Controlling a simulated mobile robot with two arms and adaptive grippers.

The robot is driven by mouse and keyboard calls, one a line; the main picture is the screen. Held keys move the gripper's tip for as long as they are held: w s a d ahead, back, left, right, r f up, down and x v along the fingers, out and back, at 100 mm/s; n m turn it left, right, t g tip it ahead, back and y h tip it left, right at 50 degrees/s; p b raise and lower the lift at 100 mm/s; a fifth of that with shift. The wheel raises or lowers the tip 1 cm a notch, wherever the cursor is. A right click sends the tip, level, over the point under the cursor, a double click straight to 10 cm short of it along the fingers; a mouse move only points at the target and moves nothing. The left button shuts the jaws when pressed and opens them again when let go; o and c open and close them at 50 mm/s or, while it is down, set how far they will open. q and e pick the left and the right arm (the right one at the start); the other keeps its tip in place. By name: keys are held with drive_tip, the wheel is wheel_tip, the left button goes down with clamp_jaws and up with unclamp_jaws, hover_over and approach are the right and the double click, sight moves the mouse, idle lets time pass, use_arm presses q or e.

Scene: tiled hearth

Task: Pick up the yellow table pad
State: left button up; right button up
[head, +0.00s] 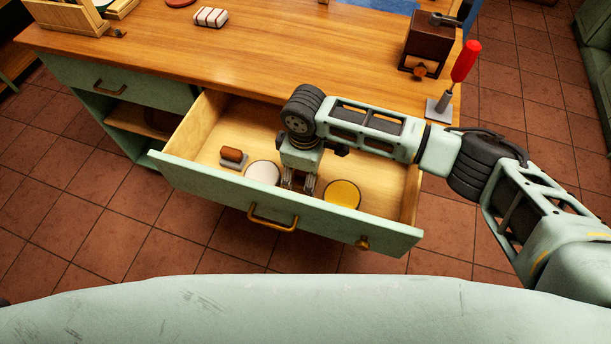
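The yellow table pad (342,194) is a flat round disc lying on the floor of the open drawer (205,195), near its front wall. My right gripper (298,186) reaches down into the drawer, just left of the yellow pad and right of a white round pad (263,173). Its fingers look apart with nothing visible between them. The fingertips are small in this view, and I cannot tell whether they touch the drawer floor. My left gripper is not in view.
A small brown-topped block (232,157) lies at the drawer's left. On the wooden counter (300,55) stand a coffee grinder (428,45), a red-handled tool (464,62) and a striped white bundle (211,17). The drawer walls surround the gripper.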

drive_tip(key=c, duration=1.3)
drive_tip(key=shift+o, duration=0.2)
drive_tip(key=shift+r, duration=0.1)
drive_tip(key=shift+r, duration=0.6)
wheel_tip(320, 180, up, 3)
drive_tip(key=shift+r, duration=0.1)
drive_tip(key=s+d+r, duration=0.6)
drive_tip(key=d, duration=0.3)
drive_tip(key=shift+s+d+r, duration=0.25)
drive_tip(key=shift+s+d, duration=0.05)
drive_tip(key=shift+d, duration=0.05)
drive_tip(key=o, duration=0.6)
drive_tip(key=c, duration=0.4)
